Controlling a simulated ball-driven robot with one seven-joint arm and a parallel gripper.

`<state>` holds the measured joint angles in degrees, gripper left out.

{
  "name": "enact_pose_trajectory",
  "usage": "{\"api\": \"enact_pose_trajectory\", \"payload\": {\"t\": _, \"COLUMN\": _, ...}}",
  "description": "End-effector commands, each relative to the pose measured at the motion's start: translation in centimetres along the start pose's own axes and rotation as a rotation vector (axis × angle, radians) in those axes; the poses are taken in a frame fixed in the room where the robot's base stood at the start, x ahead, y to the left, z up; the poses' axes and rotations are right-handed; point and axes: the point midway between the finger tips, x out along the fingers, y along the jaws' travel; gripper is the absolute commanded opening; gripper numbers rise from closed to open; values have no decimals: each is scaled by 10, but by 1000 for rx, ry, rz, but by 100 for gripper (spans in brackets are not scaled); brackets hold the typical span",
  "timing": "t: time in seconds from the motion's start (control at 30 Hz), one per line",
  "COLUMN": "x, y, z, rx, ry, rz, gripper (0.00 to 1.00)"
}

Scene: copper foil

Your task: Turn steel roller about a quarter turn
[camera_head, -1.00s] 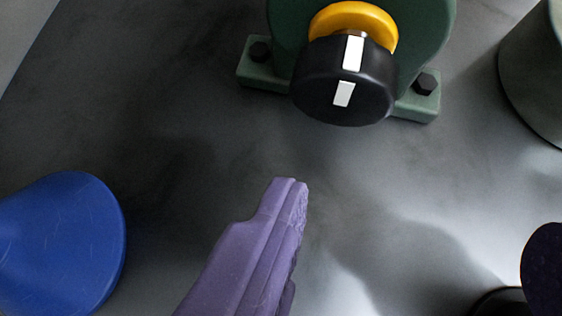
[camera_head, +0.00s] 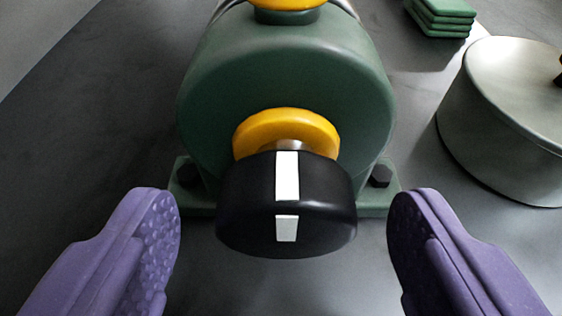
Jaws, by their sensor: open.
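A green machine housing (camera_head: 285,75) stands in the middle, with a yellow collar (camera_head: 300,125) on its front. A short bright metal shaft (camera_head: 288,146) joins the collar to a black round knob (camera_head: 245,205) with a white stripe across its top and front. The stripe runs straight up and down in the picture. No larger part that is plainly the steel roller can be told here. My gripper (camera_head: 285,205) is open. One purple finger is left of the knob and one right, with visible gaps on both sides. Nothing is held.
The housing's bolted green feet (camera_head: 372,200) stick out on both sides. A grey lidded pot (camera_head: 500,125) stands close at the right. Several green plates (camera_head: 440,18) are stacked at the back right. The dark surface (camera_head: 90,130) at the left is clear.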

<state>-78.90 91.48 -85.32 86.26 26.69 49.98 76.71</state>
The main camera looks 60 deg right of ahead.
Motion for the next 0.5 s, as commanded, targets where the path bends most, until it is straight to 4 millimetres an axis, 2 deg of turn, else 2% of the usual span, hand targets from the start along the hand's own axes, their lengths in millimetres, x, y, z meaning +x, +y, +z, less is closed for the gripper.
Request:
{"api": "enact_pose_trajectory", "payload": {"t": 0.1, "x": 8, "y": 0, "z": 0, "rx": 0, "ry": 0, "rz": 0, "gripper": 76}}
{"api": "enact_pose_trajectory", "payload": {"t": 0.33, "x": 9, "y": 0, "z": 0, "rx": 0, "ry": 0, "rz": 0, "gripper": 76}}
{"api": "enact_pose_trajectory", "payload": {"t": 0.37, "x": 9, "y": 0, "z": 0, "rx": 0, "ry": -1, "rz": 0, "gripper": 74}}
{"api": "enact_pose_trajectory", "payload": {"t": 0.5, "x": 9, "y": 0, "z": 0, "rx": 0, "ry": -1, "rz": 0, "gripper": 42}}
